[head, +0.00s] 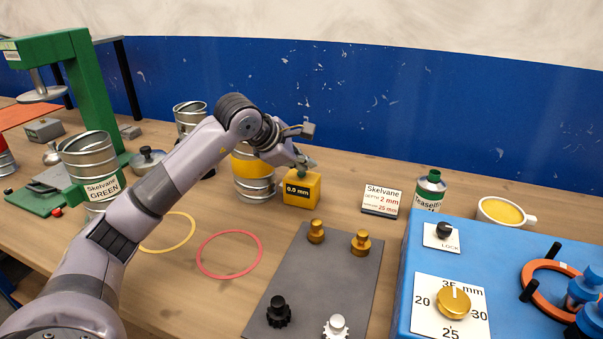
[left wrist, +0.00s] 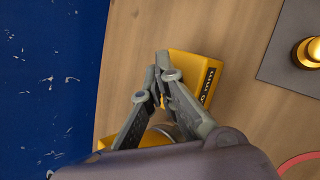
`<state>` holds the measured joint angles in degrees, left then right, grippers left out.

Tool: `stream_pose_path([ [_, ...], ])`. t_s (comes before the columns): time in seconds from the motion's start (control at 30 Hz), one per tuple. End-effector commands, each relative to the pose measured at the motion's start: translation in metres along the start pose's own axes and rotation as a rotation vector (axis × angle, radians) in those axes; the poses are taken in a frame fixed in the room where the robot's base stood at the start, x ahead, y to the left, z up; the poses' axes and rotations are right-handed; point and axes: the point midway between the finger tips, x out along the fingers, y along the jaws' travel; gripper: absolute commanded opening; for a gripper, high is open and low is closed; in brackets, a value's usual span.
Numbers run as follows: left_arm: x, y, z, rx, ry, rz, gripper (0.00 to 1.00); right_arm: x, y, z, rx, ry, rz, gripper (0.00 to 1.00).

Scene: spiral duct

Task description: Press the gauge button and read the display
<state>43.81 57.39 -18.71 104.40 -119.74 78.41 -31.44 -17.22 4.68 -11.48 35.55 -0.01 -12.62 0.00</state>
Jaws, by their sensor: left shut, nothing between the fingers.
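The gauge is a yellow box (head: 302,195) on the wooden table, with a dark display on its front that appears to read 0.0 mm. My left gripper (head: 304,163) is at the top of the gauge, its fingers shut and empty. In the left wrist view the shut fingertips (left wrist: 164,76) overlap the edge of the yellow gauge (left wrist: 195,66), and its display is seen edge-on. The button is hidden or not distinct behind the fingers; I cannot tell whether they touch it. My right gripper is not in view.
A metal duct with a yellow band (head: 254,186) stands just left of the gauge. A Skelvane card (head: 381,200), a green-capped can (head: 429,190) and a blue machine (head: 400,300) are to the right. A grey plate with knobs (head: 330,265) lies in front.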

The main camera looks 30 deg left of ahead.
Motion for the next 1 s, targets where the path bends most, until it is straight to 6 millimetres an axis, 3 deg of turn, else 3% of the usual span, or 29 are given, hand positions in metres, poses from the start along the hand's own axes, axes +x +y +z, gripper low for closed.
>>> stream_pose_path([
  [0.57, 0.003, -0.002, -0.002, 0.0, 0.0, 0.0, 0.0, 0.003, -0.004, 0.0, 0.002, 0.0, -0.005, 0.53],
  [1.0, -0.009, 0.007, 0.007, 0.0, 0.0, 0.0, 0.0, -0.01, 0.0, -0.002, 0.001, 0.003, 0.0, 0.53],
])
